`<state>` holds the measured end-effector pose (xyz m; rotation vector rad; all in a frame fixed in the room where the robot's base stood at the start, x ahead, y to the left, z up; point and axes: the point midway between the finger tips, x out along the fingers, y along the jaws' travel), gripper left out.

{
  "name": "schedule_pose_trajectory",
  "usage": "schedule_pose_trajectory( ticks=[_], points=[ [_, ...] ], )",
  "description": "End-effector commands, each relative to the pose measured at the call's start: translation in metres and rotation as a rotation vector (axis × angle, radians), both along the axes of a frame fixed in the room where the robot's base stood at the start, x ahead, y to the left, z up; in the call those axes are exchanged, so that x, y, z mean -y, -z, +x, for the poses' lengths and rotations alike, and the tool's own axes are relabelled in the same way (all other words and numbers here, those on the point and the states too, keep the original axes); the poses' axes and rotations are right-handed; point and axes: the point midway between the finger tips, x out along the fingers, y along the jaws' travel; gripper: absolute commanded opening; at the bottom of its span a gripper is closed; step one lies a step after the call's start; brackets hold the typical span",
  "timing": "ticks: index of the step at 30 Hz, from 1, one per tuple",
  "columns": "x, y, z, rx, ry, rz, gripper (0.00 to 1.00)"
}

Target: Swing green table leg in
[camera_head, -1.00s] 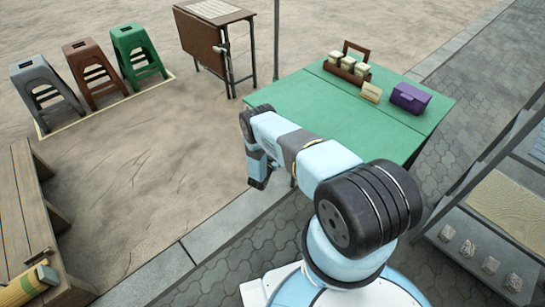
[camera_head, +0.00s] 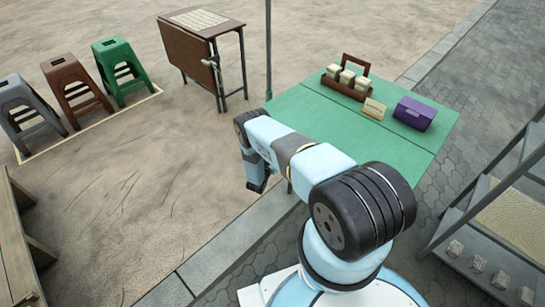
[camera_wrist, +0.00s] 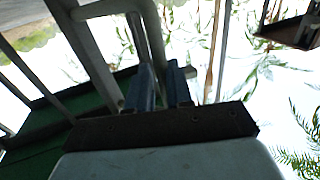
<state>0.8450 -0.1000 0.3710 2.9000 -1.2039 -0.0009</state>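The green folding table (camera_head: 350,140) stands at the centre right in the head view, its near left side partly hidden by my arm. In the wrist view a dark green panel (camera_wrist: 35,130) and several grey tubes of a frame show at the left. One grey tube (camera_wrist: 150,28) bends down to the gap between my fingers; I take it as the table's leg. My gripper (camera_wrist: 162,78) has its two fingers close together with a narrow gap. I cannot tell whether they clamp the tube. In the head view my gripper (camera_head: 256,185) hangs just left of the table.
On the table are a wooden caddy (camera_head: 347,78), a small card (camera_head: 374,108) and a purple box (camera_head: 414,113). A brown folding table (camera_head: 190,50) and a pole (camera_head: 268,45) stand behind. Stools (camera_head: 122,72) are at the left, a shelf (camera_head: 505,215) at the right. Sandy ground at centre left is clear.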

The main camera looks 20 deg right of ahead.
Motion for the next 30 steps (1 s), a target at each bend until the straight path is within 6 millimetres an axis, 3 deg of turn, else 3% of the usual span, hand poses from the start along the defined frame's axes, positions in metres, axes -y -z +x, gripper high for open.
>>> schedule_pose_trajectory(
  ticks=[1, 8, 9, 14, 25, 30],
  points=[
    [0.013, 0.005, -0.011, -0.015, 0.022, -0.009, 0.00],
    [0.002, 0.006, -0.010, -0.016, 0.008, -0.010, 0.00],
    [0.001, 0.006, -0.009, -0.016, 0.006, -0.010, 0.18],
    [-0.005, 0.005, -0.008, -0.013, -0.001, -0.008, 0.34],
    [-0.012, 0.003, -0.003, -0.007, -0.010, -0.004, 0.34],
    [-0.021, 0.003, -0.011, -0.007, -0.011, -0.003, 0.34]
  ],
)
